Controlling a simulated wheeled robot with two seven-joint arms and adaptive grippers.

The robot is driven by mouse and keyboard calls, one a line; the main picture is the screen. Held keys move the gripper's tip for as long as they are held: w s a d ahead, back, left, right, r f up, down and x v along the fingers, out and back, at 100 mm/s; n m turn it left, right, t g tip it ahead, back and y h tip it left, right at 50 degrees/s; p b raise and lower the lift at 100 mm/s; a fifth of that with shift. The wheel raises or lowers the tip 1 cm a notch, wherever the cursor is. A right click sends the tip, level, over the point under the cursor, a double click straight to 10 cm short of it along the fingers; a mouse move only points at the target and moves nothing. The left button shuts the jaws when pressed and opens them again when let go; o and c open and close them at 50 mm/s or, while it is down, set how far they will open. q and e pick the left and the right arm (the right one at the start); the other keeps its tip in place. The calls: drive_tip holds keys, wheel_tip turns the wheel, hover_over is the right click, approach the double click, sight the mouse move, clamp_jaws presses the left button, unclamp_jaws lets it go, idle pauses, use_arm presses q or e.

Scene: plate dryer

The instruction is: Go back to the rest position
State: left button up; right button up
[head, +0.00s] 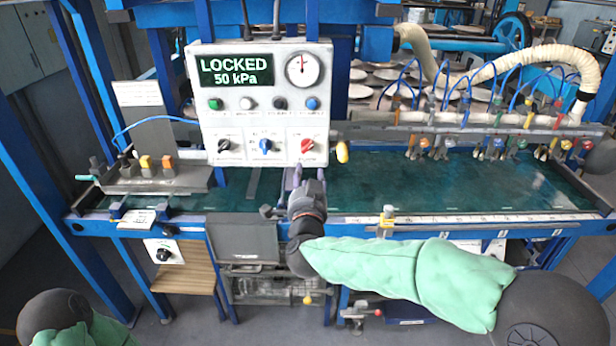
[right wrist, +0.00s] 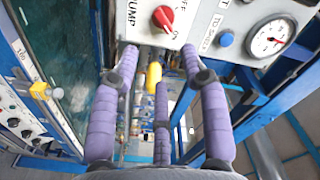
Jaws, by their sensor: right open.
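My right gripper (head: 298,178) is at the front of the machine, just below the control panel (head: 258,85). It is open, and its purple fingers (right wrist: 160,75) are spread and empty in the right wrist view. A red knob (head: 307,145) on the panel lies close above the fingers; it also shows in the right wrist view (right wrist: 164,17), beyond the fingertips and apart from them. The panel display (head: 237,71) reads LOCKED, 50 kPa. Only a bit of my left arm shows at the lower left of the head view; its gripper is out of frame.
A teal glass bed (head: 400,185) spans the machine behind a blue front rail (head: 480,222). Coloured valves stand along the back bar. Floor in front looks free at left.

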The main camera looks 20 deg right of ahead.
drive_tip(key=s+a+f+n+g+y, duration=0.2)
drive_tip(key=f+n+g+y, duration=0.15)
drive_tip(key=f, duration=1.25)
drive_tip(key=s+a+f+n+g+y, duration=0.2)
drive_tip(key=f+n+g, duration=0.15)
drive_tip(key=f, duration=1.25)
drive_tip(key=s+a+f+n+g+y, duration=0.1)
drive_tip(key=s+f+g, duration=0.4)
drive_tip(key=s+f, duration=0.6)
drive_tip(key=s+a+f+n+g+y, duration=0.2)
drive_tip(key=s+f+g, duration=0.3)
drive_tip(key=s+f, duration=0.6)
drive_tip(key=s, duration=0.4)
drive_tip(key=shift+s+a, duration=0.3)
drive_tip(key=shift+s, duration=0.1)
drive_tip(key=shift+y, duration=0.25)
